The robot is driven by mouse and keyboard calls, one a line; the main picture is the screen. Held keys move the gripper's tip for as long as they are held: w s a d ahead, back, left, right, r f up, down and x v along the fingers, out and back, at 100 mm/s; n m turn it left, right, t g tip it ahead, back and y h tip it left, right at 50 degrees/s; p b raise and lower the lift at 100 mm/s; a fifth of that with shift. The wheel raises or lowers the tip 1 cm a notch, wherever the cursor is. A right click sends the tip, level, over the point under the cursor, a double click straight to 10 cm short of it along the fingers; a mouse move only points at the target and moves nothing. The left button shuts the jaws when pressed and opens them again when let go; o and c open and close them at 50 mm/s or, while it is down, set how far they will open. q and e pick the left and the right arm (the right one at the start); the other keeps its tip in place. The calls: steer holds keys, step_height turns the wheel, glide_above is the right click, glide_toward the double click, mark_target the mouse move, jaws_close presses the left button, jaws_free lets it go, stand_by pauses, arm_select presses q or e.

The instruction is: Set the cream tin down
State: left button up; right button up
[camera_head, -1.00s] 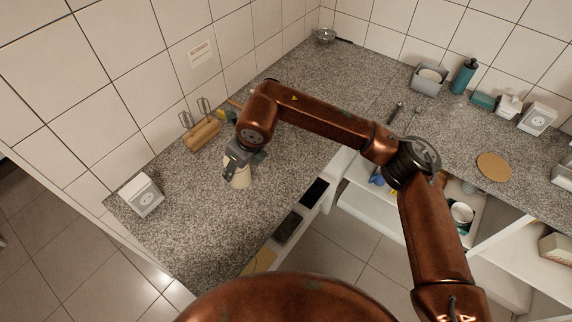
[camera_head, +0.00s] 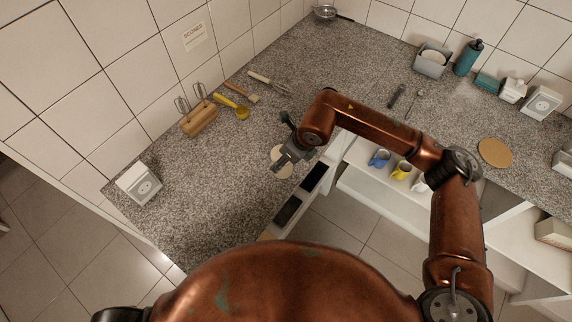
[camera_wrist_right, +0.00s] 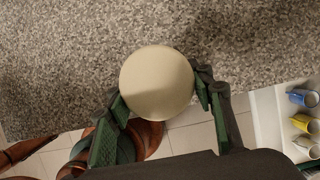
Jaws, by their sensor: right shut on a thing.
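The cream tin (camera_head: 280,168) is round and pale. My right gripper (camera_head: 287,157) is shut on it near the counter's front edge. In the right wrist view, the round face of the tin (camera_wrist_right: 157,80) sits between the two green-padded fingers of the gripper (camera_wrist_right: 160,97). Whether its base touches the counter is hidden. My left gripper is not in view.
The speckled counter (camera_head: 215,165) is bare left of the tin. Mugs (camera_head: 380,158) sit on a shelf below.

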mark_target(286, 167)
steer(key=shift+s+d, duration=0.15)
steer(key=shift+s, duration=0.15)
steer(key=shift+s+d+f, duration=0.1)
steer(key=shift+d+f, duration=0.1)
steer(key=shift+f, duration=0.15)
steer(key=f, duration=0.2)
steer(key=shift+w+d+f, duration=0.1)
steer(key=shift+w+f, duration=0.15)
steer(key=shift+f, duration=0.4)
steer(key=shift+s+r, duration=0.1)
steer(key=shift+f, duration=0.25)
steer(key=o, duration=1.3)
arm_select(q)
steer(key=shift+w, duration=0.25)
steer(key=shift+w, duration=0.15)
arm_select(e)
steer(key=shift+r, duration=0.15)
